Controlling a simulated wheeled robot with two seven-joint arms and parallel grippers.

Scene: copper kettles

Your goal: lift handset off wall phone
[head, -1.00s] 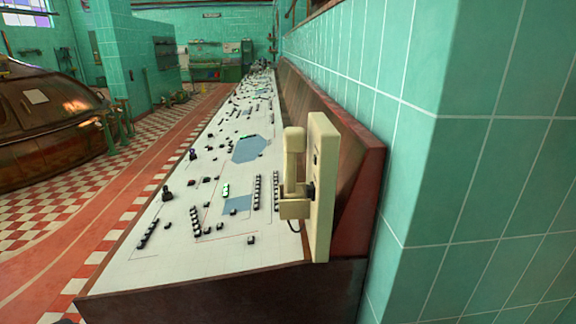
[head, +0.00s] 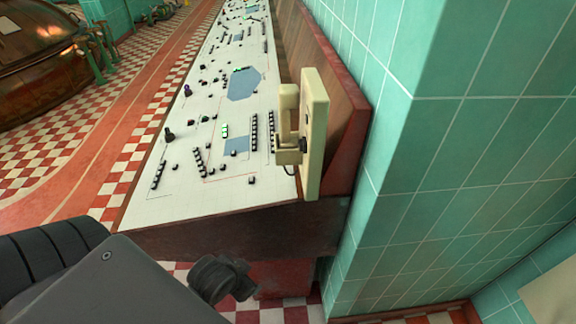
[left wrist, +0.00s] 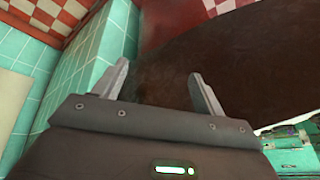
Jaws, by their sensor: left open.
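The cream wall phone (head: 315,130) is fixed upright at the near right end of the control console. Its handset (head: 288,112) stands in its cradle on the left side of the phone. My left arm comes in at the lower left of the head view, below and nearer than the console. In the left wrist view my left gripper (left wrist: 158,88) is open, with nothing between its fingers. The phone is not seen in the left wrist view. My right gripper is in neither view.
The white console top (head: 215,130) has several knobs and buttons, and its dark front end (head: 235,230) faces me. A green tiled wall (head: 470,140) stands close on the right. Checkered floor (head: 85,145) is open on the left, with a copper kettle (head: 40,70) beyond it.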

